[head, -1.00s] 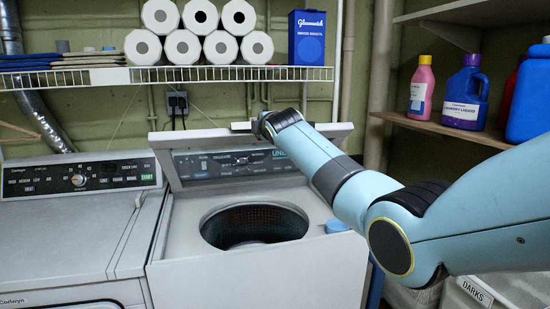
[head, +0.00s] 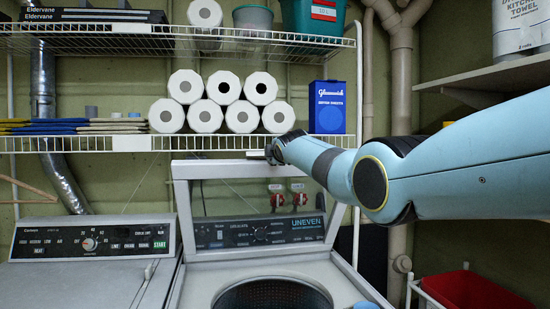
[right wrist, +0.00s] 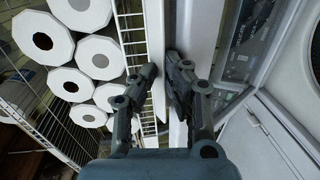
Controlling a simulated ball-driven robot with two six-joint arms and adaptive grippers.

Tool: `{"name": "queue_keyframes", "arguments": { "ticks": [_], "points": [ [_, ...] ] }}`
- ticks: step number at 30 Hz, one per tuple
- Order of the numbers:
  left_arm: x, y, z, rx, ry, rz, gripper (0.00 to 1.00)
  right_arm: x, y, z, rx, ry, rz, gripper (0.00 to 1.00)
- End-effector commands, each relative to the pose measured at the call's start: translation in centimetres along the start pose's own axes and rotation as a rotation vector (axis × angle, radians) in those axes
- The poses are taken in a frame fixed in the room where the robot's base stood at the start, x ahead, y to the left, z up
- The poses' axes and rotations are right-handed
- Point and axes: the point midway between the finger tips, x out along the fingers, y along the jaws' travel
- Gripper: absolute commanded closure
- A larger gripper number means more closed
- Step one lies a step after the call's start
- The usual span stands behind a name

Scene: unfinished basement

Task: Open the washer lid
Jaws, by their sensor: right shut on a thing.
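The washer (head: 200,285) is a light grey top loader, its round drum opening (head: 272,296) uncovered at the bottom of the head view. Its lid (head: 225,171) is raised and stands steeply up at the back, a pale frame with the dark control panel (head: 262,233) showing through its middle. My right gripper (head: 270,152) is at the lid's top edge. In the right wrist view the right gripper (right wrist: 162,76) is shut on the lid's pale edge (right wrist: 158,45), one finger on each side. My left gripper is not in view.
A wire shelf (head: 80,146) with paper rolls (head: 205,116) and a blue box (head: 327,107) hangs close behind the lid. A dryer (head: 80,285) stands to the left. A red bin (head: 475,290) and grey pipes (head: 400,180) are at the right.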

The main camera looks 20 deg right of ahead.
Motion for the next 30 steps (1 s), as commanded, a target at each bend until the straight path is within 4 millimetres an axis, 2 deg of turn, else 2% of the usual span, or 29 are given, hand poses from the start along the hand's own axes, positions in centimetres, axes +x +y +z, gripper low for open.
{"name": "queue_keyframes", "arguments": {
  "ticks": [1, 4, 5, 12, 23, 30],
  "points": [
    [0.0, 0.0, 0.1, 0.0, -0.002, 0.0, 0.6, 0.0, 0.6, 0.0, -0.001, 0.0, 0.01, 1.0],
    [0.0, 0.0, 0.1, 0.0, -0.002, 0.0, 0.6, 0.0, 0.7, 0.0, -0.001, 0.0, 0.011, 1.0],
    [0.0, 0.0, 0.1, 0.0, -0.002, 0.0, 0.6, 0.0, 0.7, 0.0, -0.001, 0.0, 0.011, 0.88],
    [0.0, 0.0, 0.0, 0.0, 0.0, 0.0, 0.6, 0.0, 0.5, 0.0, 0.0, 0.0, 0.008, 0.58],
    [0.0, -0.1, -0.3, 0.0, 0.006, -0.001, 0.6, -0.2, 0.2, 0.0, 0.0, -0.001, 0.005, 0.58],
    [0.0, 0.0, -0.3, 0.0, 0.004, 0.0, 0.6, -1.9, 0.1, 0.1, 0.002, -0.003, 0.006, 0.58]
  ]
}}
